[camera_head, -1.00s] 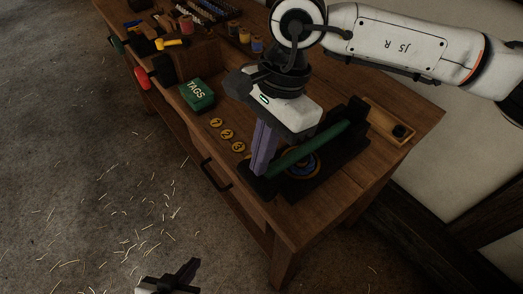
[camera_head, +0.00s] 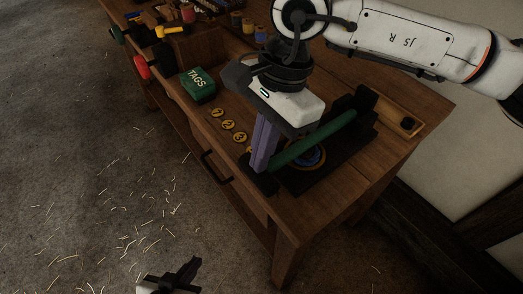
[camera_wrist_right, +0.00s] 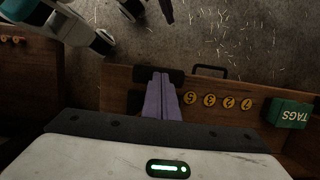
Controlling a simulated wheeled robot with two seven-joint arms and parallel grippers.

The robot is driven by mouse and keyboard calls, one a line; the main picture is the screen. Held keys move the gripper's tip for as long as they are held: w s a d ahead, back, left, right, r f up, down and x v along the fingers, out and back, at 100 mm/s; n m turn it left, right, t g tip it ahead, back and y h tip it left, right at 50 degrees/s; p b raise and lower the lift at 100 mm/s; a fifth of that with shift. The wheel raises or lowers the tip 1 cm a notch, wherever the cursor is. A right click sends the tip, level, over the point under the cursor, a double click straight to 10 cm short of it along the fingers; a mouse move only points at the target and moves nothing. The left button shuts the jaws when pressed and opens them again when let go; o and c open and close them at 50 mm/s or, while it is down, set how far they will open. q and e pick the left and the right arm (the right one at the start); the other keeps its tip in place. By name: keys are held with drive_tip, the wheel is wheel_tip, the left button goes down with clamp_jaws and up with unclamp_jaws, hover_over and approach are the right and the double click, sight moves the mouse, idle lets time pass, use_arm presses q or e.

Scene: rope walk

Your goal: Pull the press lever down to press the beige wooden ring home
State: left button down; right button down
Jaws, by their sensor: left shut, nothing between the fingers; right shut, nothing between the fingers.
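The press has a dark base (camera_head: 291,183) and a green lever (camera_head: 325,138), at the right end of the bench. The lever slopes down toward its near left end. Under it sits a round piece with blue and some orange (camera_head: 311,158); I cannot make out a beige ring, as the lever covers part of it. My right gripper (camera_head: 260,168) is shut and empty, its purple fingers pointing down beside the lever's near end; contact is unclear. They also show in the right wrist view (camera_wrist_right: 161,85). My left gripper (camera_head: 190,270) is shut and empty, low over the floor.
The wooden bench (camera_head: 380,170) carries numbered yellow discs (camera_head: 228,125), a green TAGS box (camera_head: 198,84) and several spools (camera_head: 247,23) at the back. A wooden tray (camera_head: 403,120) lies right of the press. A dark handle (camera_head: 215,168) sticks out in front.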

drive_tip(key=p+v, duration=0.1)
drive_tip(key=v, duration=0.2)
drive_tip(key=shift+s+a+r, duration=0.1)
drive_tip(key=shift+a+r, duration=0.05)
drive_tip(key=shift+r, duration=0.2)
drive_tip(key=b+v, duration=0.1)
drive_tip(key=v, duration=0.9)
drive_tip(key=shift+a+r, duration=0.2)
drive_tip(key=shift+a, duration=0.05)
